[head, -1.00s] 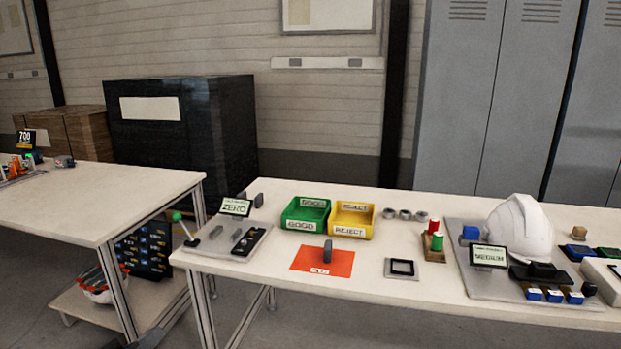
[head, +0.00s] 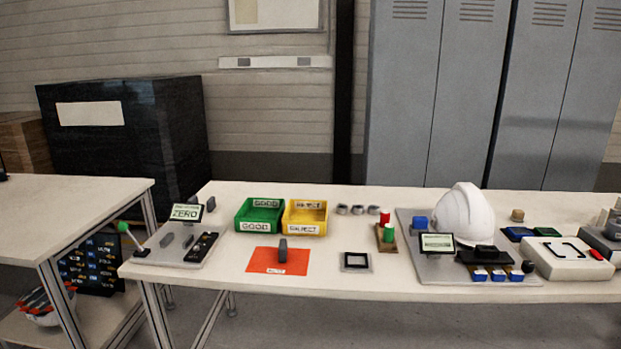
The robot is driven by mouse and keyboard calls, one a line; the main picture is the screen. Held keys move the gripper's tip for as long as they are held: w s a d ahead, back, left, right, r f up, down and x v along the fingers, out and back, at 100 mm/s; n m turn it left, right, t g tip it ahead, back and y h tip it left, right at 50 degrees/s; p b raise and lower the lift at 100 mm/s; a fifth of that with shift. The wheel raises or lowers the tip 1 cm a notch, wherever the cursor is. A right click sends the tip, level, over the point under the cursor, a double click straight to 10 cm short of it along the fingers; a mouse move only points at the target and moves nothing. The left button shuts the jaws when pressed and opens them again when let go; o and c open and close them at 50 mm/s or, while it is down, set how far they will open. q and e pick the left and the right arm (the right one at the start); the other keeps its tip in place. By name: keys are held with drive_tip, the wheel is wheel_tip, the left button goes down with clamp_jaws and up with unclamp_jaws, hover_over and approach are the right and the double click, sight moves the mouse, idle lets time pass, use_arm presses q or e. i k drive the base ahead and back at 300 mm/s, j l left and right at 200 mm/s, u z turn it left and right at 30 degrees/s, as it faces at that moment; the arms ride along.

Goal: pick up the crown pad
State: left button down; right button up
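I cannot tell for certain which item is the crown pad. A dark grey upright piece (head: 283,249) stands on an orange sheet (head: 262,263) at the table's front. To its right a black square frame (head: 356,260) lies on a small grey plate. A white helmet shell (head: 464,216) sits on a grey board (head: 408,243) at the right, with a black block (head: 484,255) in front of it. Neither of my grippers is in view.
Green (head: 259,216) and yellow (head: 305,217) bins stand behind the orange sheet. A grey fixture with a ZERO display (head: 186,212) is at the left, and a white box (head: 566,260) at the right. Bare table (head: 330,283) runs along the front edge.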

sight(282, 246)
drive_tip(key=j+z, duration=0.1)
drive_tip(key=z, duration=0.3)
drive_tip(key=i+j+z, duration=0.1)
drive_tip(key=z, duration=0.35)
drive_tip(key=j+z, duration=0.2)
drive_tip(key=z, duration=0.2)
drive_tip(key=j+z, duration=0.5)
drive_tip(key=j, duration=0.4)
